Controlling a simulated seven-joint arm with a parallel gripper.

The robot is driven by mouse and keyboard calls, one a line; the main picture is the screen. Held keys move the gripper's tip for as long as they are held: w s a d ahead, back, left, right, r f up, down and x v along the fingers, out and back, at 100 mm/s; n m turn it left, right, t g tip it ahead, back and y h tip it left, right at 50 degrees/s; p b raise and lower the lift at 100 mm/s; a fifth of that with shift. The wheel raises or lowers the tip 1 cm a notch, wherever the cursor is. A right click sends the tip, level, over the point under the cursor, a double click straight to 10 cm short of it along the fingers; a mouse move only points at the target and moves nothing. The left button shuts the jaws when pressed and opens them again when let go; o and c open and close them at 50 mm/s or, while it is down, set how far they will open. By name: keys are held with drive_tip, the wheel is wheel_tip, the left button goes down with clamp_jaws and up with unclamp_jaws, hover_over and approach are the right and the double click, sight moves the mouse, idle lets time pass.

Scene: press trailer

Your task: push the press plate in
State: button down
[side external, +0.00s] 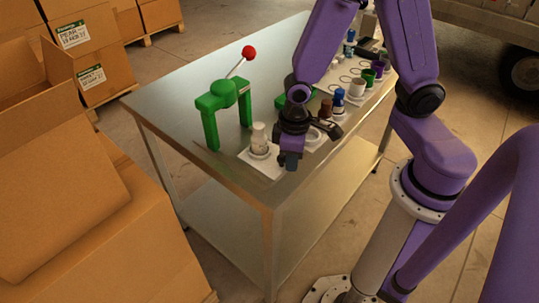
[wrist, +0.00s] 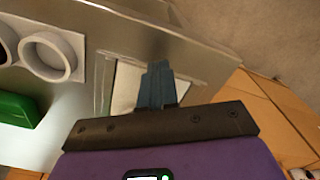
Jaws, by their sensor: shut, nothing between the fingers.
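A green press frame (side external: 228,95) stands on the metal table, with a lever ending in a red ball (side external: 249,51). My gripper (side external: 289,160) points down near the table's front edge, to the right of the frame. In the wrist view its fingers (wrist: 157,76) are together and empty. They partly cover a pale flat panel (wrist: 124,88) by the table edge; I cannot tell whether this is the press plate or whether the fingers touch it. A green part (wrist: 15,108) shows at the left of the wrist view.
A white container on a pale square base (side external: 260,155) stands left of my gripper. Several cups and bottles, including a blue-capped one (side external: 338,101), line the table's right side. Cardboard boxes (side external: 90,210) crowd the left. The metal tabletop (side external: 175,95) is clear left of the frame.

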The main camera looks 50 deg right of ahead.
sight(258, 140)
drive_tip(key=shift+w, duration=5.7)
drive_tip(key=shift+s, duration=0.4)
drive_tip(key=shift+r, duration=4.55)
